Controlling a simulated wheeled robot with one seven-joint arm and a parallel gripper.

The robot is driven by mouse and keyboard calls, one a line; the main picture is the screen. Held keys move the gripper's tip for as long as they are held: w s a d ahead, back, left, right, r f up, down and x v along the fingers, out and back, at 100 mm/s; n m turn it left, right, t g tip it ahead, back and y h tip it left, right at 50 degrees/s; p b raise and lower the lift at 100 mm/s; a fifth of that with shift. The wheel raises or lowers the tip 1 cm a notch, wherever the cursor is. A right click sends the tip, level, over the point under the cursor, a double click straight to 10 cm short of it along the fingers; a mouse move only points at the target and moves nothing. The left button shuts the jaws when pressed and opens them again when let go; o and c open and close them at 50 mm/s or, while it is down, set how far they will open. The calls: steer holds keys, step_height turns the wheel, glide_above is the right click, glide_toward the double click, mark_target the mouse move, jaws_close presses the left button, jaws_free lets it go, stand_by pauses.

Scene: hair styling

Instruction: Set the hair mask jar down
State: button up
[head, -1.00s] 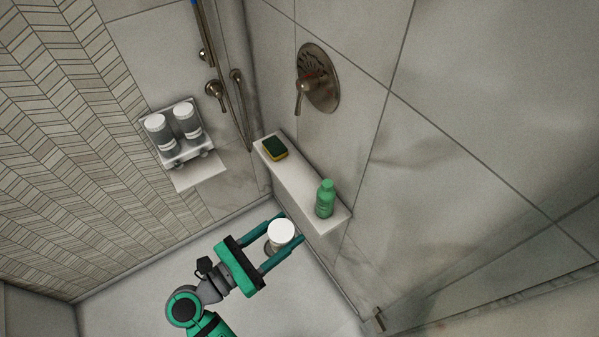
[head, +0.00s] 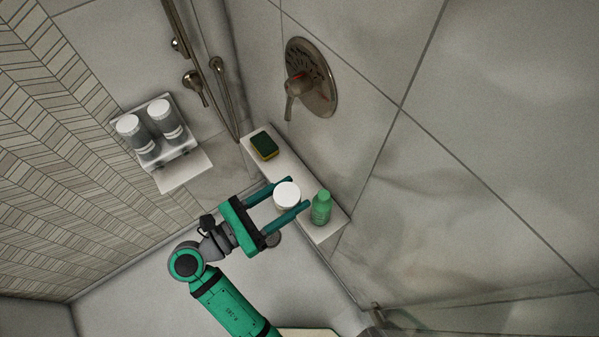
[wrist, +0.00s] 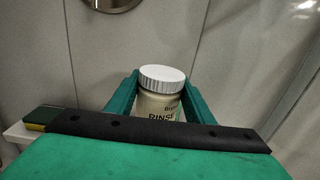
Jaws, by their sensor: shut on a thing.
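The hair mask jar (head: 287,195) has a white lid and is upright between the fingers of my gripper (head: 290,197). My gripper is shut on it, at the white ledge (head: 283,160) between the sponge and the green bottle. In the wrist view the jar (wrist: 160,95) shows a ridged white lid and a pale label reading "RINSE", with a green finger on each side. I cannot tell whether the jar's base touches the ledge, as its lower part is hidden.
A green bottle (head: 321,208) stands on the ledge close to the near finger. A green and yellow sponge (head: 264,145) lies at the ledge's far end. A wall rack (head: 190,150) holds two grey bottles. A shower valve (head: 311,78) is on the wall above.

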steer(key=w+d+f, duration=0.1)
steer(key=w+f, duration=0.1)
steer(key=w, duration=0.1)
steer(key=w+d+f, duration=0.1)
steer(key=w+f, duration=0.2)
steer(key=w, duration=0.1)
steer(key=w+d+f, duration=0.1)
steer(key=w+f, duration=0.2)
steer(key=shift+w+f, duration=0.25)
steer(key=shift+w, duration=0.1)
steer(key=shift+f, duration=1.65)
steer(key=shift+w+f, duration=0.1)
steer(key=shift+f, duration=0.05)
steer(key=o, duration=1.1)
steer(key=shift+f, duration=0.1)
steer(key=shift+o, duration=0.2)
